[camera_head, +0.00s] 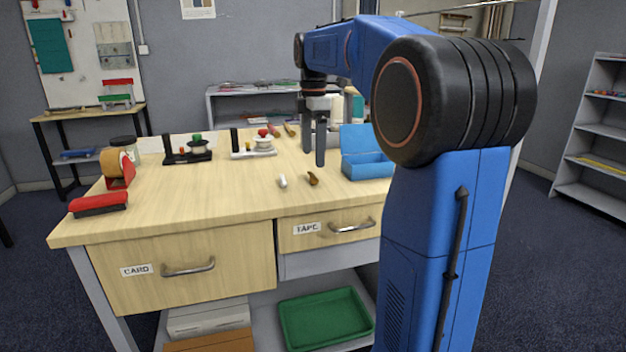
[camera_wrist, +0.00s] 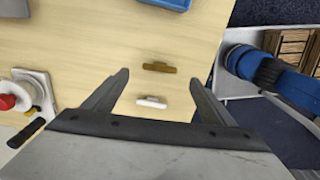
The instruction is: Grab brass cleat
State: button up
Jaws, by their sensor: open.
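A small brown, brass-coloured cleat (camera_head: 312,179) lies on the wooden table top near its front edge. It also shows in the wrist view (camera_wrist: 160,67), lying across the space ahead of my fingers. A small white piece (camera_head: 283,181) of similar shape lies just left of it; in the wrist view this white piece (camera_wrist: 151,102) is nearer to my gripper, between the lines of the fingers. My gripper (camera_head: 314,160) points down above the table, behind and above the two pieces in the head view. Its two fingers (camera_wrist: 158,85) are spread apart with nothing held.
A blue open box (camera_head: 368,168) stands right of the cleat. A red stapler-like object (camera_head: 98,203) and a tape dispenser (camera_head: 118,168) are at left. The table's middle left is clear.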

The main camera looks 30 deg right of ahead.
aim_at(313, 175)
jog(key=shift+f, duration=3.05)
jog(key=shift+c, duration=0.7)
jog(key=c, duration=1)
